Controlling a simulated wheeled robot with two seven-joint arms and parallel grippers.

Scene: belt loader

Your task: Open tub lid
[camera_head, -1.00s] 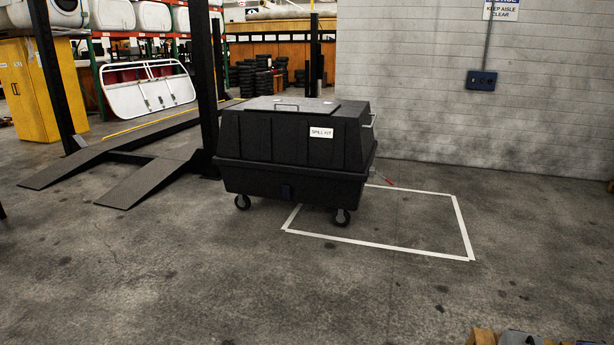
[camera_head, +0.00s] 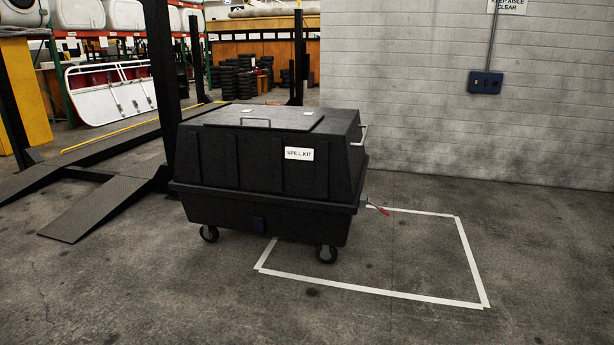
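A black wheeled tub (camera_head: 245,210) with a white "SPILL KIT" label stands in the middle of the head view. Its lid (camera_head: 222,118) lies shut on top, with a metal handle (camera_head: 255,122) along the lid's near edge. Another metal handle (camera_head: 359,136) is on the tub's right side. A small red-ended lever (camera_head: 376,207) sticks out low on the right side. Neither of my grippers is in view.
A white taped outline (camera_head: 472,262) lies on the floor, partly under the tub's right side. A black ramp (camera_head: 100,208) and lift post (camera_head: 163,75) stand at left. A block wall (camera_head: 420,90) is behind. The floor in front is clear.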

